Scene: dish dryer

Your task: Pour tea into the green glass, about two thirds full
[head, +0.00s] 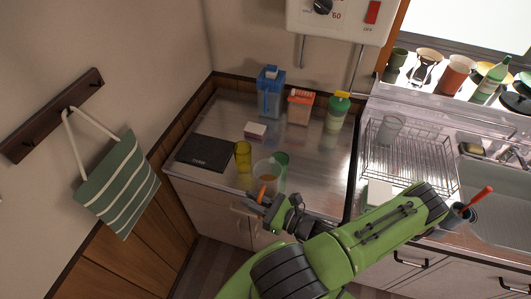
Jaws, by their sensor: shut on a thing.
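The green glass (282,159) stands on the metal counter, partly hidden behind a clear jug-like vessel (266,169). The clear vessel is at my gripper (259,199), which is shut on it near the counter's front edge. An orange patch shows at the vessel's lower part, by the fingers; I cannot tell whether it is tea or a handle. The vessel looks about upright, and I cannot tell whether it touches the counter. No stream shows. The level in the green glass is too small to tell. A yellow glass (243,156) stands to the left.
A black flat pad (206,153) and a small box (255,130) lie on the counter. A wire dish rack (420,158) is at right, beside the sink.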

